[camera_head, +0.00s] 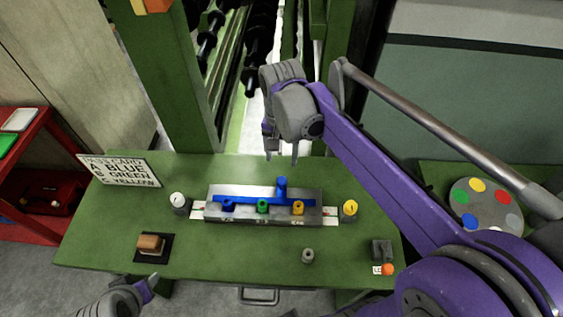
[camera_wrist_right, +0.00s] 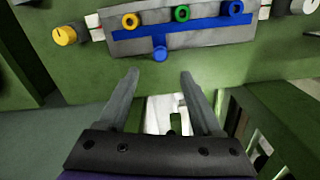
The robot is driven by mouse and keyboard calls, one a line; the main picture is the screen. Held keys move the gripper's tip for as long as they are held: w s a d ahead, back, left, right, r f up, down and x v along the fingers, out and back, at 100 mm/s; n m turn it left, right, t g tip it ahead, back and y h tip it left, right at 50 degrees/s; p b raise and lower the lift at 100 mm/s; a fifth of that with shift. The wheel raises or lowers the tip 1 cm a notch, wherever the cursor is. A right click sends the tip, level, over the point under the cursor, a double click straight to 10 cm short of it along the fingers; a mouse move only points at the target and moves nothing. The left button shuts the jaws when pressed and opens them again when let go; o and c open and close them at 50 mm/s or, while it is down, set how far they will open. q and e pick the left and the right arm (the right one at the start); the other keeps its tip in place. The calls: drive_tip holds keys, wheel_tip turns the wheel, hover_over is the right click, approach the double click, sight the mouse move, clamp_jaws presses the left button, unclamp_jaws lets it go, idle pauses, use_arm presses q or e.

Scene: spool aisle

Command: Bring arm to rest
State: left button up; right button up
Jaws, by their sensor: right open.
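My right arm (camera_head: 390,165) is purple and reaches from the lower right to above the far edge of the green bench. Its gripper (camera_head: 282,155) points down behind the grey block (camera_head: 235,190), apart from it. In the right wrist view this gripper (camera_wrist_right: 158,76) is open, with nothing between its two fingers. The block carries a blue bar (camera_wrist_right: 190,33) with blue, green and yellow rings and a blue peg (camera_head: 282,187). My left gripper (camera_head: 130,297) shows only in part at the lower left edge of the head view; its jaw opening is unclear.
The green bench (camera_head: 215,265) also holds a sign (camera_head: 120,170), a white-topped knob (camera_head: 179,202), a yellow knob (camera_head: 350,209), a brown block (camera_head: 151,243), a grey peg (camera_head: 308,256) and an orange ball (camera_head: 387,269). Green posts (camera_head: 172,75) stand behind.

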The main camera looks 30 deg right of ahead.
drive_tip(key=shift+r, duration=0.15)
idle(0.4)
drive_tip(key=s+a+f+n+t, duration=0.5)
drive_tip(key=s+f+n, duration=0.3)
drive_tip(key=s, duration=0.3)
drive_tip(key=shift+n+t, duration=0.4)
drive_tip(key=shift+f, duration=0.1)
idle(1.4)
